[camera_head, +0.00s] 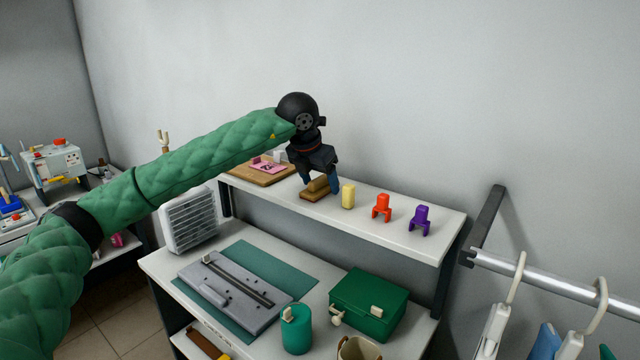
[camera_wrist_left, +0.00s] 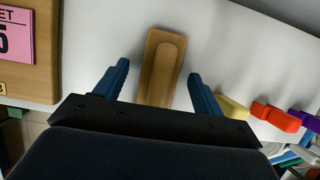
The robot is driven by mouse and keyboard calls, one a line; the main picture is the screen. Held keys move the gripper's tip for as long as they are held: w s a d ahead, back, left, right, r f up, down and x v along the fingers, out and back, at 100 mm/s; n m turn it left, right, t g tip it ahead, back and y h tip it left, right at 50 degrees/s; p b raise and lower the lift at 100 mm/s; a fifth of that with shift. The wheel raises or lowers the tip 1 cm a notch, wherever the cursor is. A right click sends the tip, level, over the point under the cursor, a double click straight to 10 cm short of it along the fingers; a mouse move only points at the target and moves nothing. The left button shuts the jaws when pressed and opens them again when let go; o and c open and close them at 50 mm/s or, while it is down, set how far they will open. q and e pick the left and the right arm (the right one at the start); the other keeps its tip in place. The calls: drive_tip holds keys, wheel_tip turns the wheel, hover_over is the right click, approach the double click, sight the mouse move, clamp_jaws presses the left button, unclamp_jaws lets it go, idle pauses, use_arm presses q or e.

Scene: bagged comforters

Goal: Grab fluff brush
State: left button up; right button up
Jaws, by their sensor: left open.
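The fluff brush looks to be the brown wooden block with a raised grip (camera_head: 314,191) on the white upper shelf. In the left wrist view the brush (camera_wrist_left: 160,68) lies lengthwise between the two blue fingers. My left gripper (camera_head: 320,186) is over the shelf at the brush, fingers pointing down. In the left wrist view the left gripper (camera_wrist_left: 157,85) is open, with a gap between each finger and the brush. The fingers partly hide the brush in the head view. My right gripper is not in view.
On the shelf (camera_head: 445,240), a yellow block (camera_head: 348,196), an orange clip (camera_head: 381,208) and a purple clip (camera_head: 420,220) stand right of the brush. A wooden board with a pink card (camera_head: 268,168) lies left. A metal rail (camera_head: 560,285) with hangers is at right.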

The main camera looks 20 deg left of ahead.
use_arm(q)
drive_tip(key=shift+f, duration=0.15)
drive_tip(key=c, duration=1.1)
